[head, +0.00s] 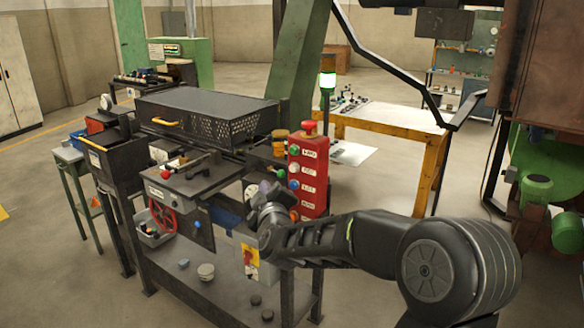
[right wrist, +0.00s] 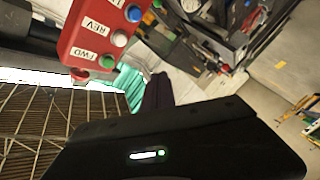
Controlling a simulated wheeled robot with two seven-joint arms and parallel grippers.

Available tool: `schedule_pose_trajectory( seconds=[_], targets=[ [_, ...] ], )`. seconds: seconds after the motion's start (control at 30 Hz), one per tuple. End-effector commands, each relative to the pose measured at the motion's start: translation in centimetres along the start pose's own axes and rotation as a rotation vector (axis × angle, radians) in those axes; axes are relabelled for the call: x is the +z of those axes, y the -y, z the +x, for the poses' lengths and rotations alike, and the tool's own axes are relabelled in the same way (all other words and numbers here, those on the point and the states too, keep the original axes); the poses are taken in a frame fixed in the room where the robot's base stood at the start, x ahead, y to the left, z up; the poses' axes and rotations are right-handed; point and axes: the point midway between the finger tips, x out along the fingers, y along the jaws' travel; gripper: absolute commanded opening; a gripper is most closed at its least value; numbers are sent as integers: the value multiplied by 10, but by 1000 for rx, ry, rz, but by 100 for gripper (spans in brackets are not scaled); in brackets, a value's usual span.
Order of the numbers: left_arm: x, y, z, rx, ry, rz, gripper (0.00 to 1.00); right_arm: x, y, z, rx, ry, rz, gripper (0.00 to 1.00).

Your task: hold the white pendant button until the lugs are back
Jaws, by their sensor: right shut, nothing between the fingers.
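The red pendant (head: 315,172) stands upright right of the workbench, with a column of labelled buttons. Its white button (head: 293,168) sits below a green one and above a blue one. In the right wrist view the pendant (right wrist: 88,30) appears upside down at top left, and the white button (right wrist: 119,38) is by the REV label. My right gripper (head: 266,193) is shut and empty, left of the pendant's lower part. In the right wrist view its dark fingertips (right wrist: 158,88) appear apart from the white button. I cannot make out the lugs. My left gripper is out of view.
A red mushroom button (head: 308,128) tops the pendant. The dark workbench (head: 205,188) with a mesh-sided cover (head: 210,115) stands left of it. A yellow-legged table (head: 390,125) is behind. Green machinery (head: 540,190) is at the right. Open floor lies at far left.

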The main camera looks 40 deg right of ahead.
Motion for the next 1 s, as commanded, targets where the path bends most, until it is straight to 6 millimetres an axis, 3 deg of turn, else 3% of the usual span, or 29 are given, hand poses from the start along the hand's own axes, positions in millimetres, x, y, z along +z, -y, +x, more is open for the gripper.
schedule_pose_trajectory(
  seconds=[0.47,1.0],
  targets=[
    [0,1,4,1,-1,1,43,5,-2,5,0,1,3,0],
    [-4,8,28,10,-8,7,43,38,-33,50,0,-1,2,0]
  ],
)
